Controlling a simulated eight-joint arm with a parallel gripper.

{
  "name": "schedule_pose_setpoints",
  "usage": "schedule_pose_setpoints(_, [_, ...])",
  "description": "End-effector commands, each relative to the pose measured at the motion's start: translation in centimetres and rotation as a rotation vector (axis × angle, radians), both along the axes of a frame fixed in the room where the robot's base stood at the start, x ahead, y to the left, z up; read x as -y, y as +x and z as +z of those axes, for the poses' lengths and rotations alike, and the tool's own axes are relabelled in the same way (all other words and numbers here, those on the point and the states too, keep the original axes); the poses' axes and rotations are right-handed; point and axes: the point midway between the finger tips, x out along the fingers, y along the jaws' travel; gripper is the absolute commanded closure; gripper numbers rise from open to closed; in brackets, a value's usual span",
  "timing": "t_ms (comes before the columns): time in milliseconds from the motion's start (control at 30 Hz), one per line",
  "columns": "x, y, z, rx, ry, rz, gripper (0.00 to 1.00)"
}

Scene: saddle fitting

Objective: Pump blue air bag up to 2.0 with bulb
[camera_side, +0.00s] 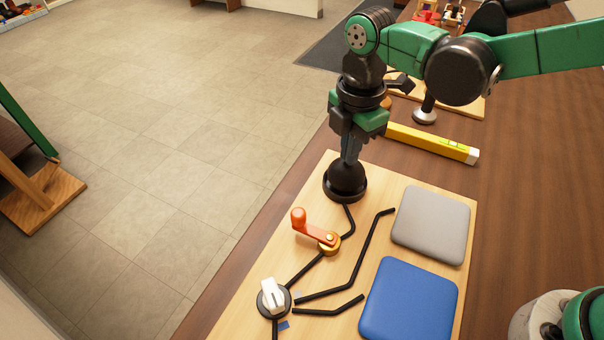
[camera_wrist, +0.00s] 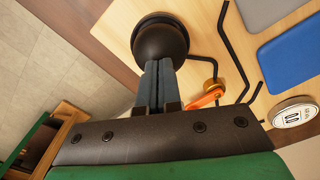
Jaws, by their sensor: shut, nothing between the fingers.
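The black bulb (camera_side: 346,178) stands at the far end of the wooden board. My gripper (camera_side: 350,160) is shut, pointing down with its fingertips at the bulb's top. In the wrist view the shut fingers (camera_wrist: 158,66) meet the edge of the bulb (camera_wrist: 160,40); I cannot tell how hard they touch. The blue air bag (camera_side: 408,300) lies flat-looking at the board's near right, and part of it shows in the wrist view (camera_wrist: 290,55). A round gauge (camera_wrist: 292,115) shows in the wrist view, its reading too small to trust.
A grey bag (camera_side: 431,224) lies behind the blue one. An orange-handled lever (camera_side: 312,230) and a white selector knob (camera_side: 273,296) sit along the black tubing. A yellow level (camera_side: 432,143) lies behind the board (camera_side: 385,180).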

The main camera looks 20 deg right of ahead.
Motion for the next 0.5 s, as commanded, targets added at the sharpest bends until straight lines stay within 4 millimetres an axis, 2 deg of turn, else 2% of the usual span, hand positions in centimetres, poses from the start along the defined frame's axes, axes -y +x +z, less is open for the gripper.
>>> schedule_pose_setpoints(500, [0.0, 0.0, -2.1, 0.0, 0.0, 0.0, 1.0])
